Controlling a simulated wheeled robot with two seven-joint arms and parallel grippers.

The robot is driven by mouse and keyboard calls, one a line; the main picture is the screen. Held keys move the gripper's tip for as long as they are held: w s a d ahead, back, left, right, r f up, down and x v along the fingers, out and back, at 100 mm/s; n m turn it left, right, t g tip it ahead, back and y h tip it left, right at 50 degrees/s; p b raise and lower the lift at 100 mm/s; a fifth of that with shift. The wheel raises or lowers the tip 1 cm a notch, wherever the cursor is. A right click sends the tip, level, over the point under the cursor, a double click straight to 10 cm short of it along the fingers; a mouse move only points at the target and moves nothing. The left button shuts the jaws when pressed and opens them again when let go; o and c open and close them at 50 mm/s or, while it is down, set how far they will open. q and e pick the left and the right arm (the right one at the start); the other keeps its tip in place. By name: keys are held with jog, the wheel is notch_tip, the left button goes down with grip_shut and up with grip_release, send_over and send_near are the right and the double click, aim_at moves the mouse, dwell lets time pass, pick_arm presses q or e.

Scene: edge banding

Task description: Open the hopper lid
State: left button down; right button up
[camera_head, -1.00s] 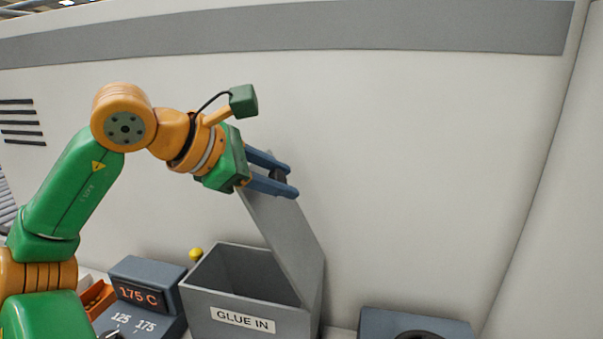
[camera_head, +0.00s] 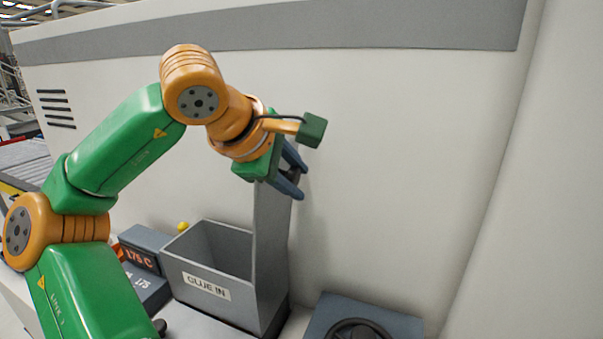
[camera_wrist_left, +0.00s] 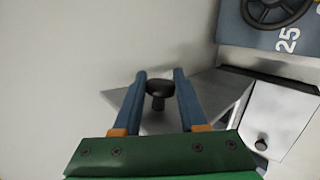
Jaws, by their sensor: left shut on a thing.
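The grey hopper (camera_head: 235,304), labelled GLUE IN, stands against the pale machine wall with its top open. Its lid (camera_head: 270,230) stands nearly upright at the right side of the opening. My left gripper (camera_head: 301,178) is at the lid's upper end, with its blue fingers pointing right. In the left wrist view, the gripper (camera_wrist_left: 162,76) is shut on the lid's black knob (camera_wrist_left: 158,88), which sits between the fingers. The lid panel (camera_wrist_left: 218,95) shows behind them. My right gripper is not in view.
A temperature box (camera_head: 142,258) reading 175 C stands left of the hopper, near a small yellow ball (camera_head: 183,226). A box with a black handwheel (camera_head: 358,329) is at the lower right. The wall (camera_head: 400,150) rises close behind the lid.

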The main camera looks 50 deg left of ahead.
pick_arm(q)
jog(key=shift+f, duration=0.15)
jog(key=c, duration=0.8)
grip_release()
jog(key=shift+c, duration=0.2)
jog(key=o, duration=0.4)
jog(key=shift+s+a, duration=0.25)
jog(key=shift+a, duration=0.2)
jog(key=v, duration=0.7)
